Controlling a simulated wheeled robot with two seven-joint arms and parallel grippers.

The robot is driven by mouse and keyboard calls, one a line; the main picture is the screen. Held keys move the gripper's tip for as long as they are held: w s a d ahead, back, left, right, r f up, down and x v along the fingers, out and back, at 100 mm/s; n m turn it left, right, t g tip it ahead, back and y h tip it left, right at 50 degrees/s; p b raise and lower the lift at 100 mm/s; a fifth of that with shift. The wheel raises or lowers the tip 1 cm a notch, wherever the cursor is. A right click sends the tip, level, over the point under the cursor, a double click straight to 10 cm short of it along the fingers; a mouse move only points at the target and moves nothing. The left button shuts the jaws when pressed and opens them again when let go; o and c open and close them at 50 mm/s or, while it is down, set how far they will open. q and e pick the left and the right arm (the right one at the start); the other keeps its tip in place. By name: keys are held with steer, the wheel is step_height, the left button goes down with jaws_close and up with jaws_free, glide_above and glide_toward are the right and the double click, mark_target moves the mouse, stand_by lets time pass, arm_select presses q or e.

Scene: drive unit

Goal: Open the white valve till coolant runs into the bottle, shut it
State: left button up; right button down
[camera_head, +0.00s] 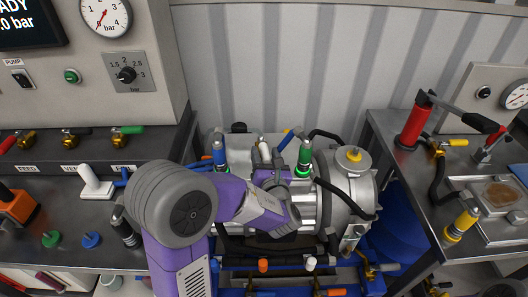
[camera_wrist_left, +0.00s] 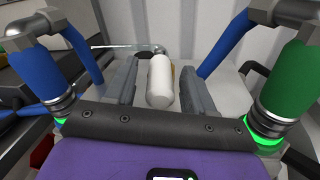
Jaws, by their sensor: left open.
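A white cylindrical handle (camera_wrist_left: 160,80) stands between the two fingers of my left gripper (camera_wrist_left: 158,72) in the left wrist view, with a gap on each side. The fingers are open and hold nothing. In the head view my left gripper (camera_head: 265,166) is over the top of the drive unit, between a blue hose coupling (camera_head: 219,152) and a green one (camera_head: 304,156). A pale handle top (camera_head: 263,150) shows just behind it. A small white knob (camera_head: 310,263) is low at the unit's front. I cannot make out the bottle for certain. My right gripper is not in view.
The silver drive unit (camera_head: 352,187) sits between two dark benches. An orange knob (camera_head: 263,265) is beside the white one. In the left wrist view, blue (camera_wrist_left: 75,60) and green (camera_wrist_left: 293,75) hose couplings stand close on either side of my gripper. A red hand pump (camera_head: 413,125) stands right.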

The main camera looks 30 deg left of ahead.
arm_select(q)
steer(key=shift+x, duration=1.2)
jaws_close()
steer(key=shift+d, duration=0.1)
